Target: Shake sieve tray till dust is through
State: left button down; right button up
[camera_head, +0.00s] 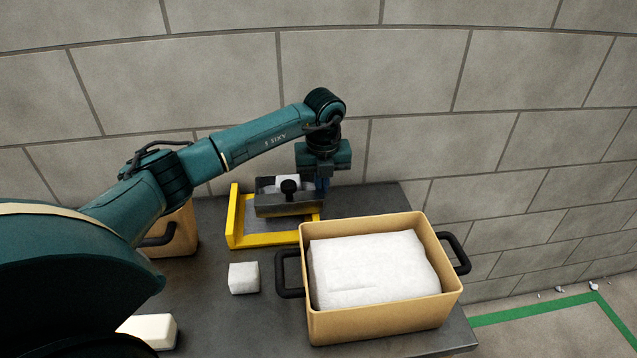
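A small grey tray (290,206) with a black knob on its near side sits in or just above a yellow frame (262,239) at the back of the table. It looks like the sieve tray. Something whitish shows inside it; its mesh and any dust are not discernible. My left gripper (322,184) points down at the tray's right end, close to it. Its fingers are small and partly hidden, so I cannot tell whether they are shut on the tray. My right gripper is not in view.
A tan bin (380,323) with black handles holds a large white block (375,268) at the front right. A white cube (244,278) lies left of it. Another tan container (180,236) is partly behind my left arm. A pale block (150,330) lies at the lower left.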

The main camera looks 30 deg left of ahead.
pick_arm(q)
jog(key=s+a, duration=0.2)
jog(key=a, duration=0.1)
jog(key=s+a+p, duration=0.1)
jog(key=s+a, duration=0.2)
jog(key=shift+w, duration=0.1)
jog(key=w+d, duration=0.2)
jog(key=d, duration=0.1)
jog(key=w+d, duration=0.3)
dwell(0.5)
jog(key=shift+a, duration=0.1)
jog(key=shift+s+a+p, duration=0.25)
jog(key=shift+s+a, duration=1.05)
jog(key=shift+a, duration=0.2)
jog(key=shift+s+a+p, duration=0.2)
jog(key=shift+s+a, duration=1.05)
jog(key=shift+a, duration=0.2)
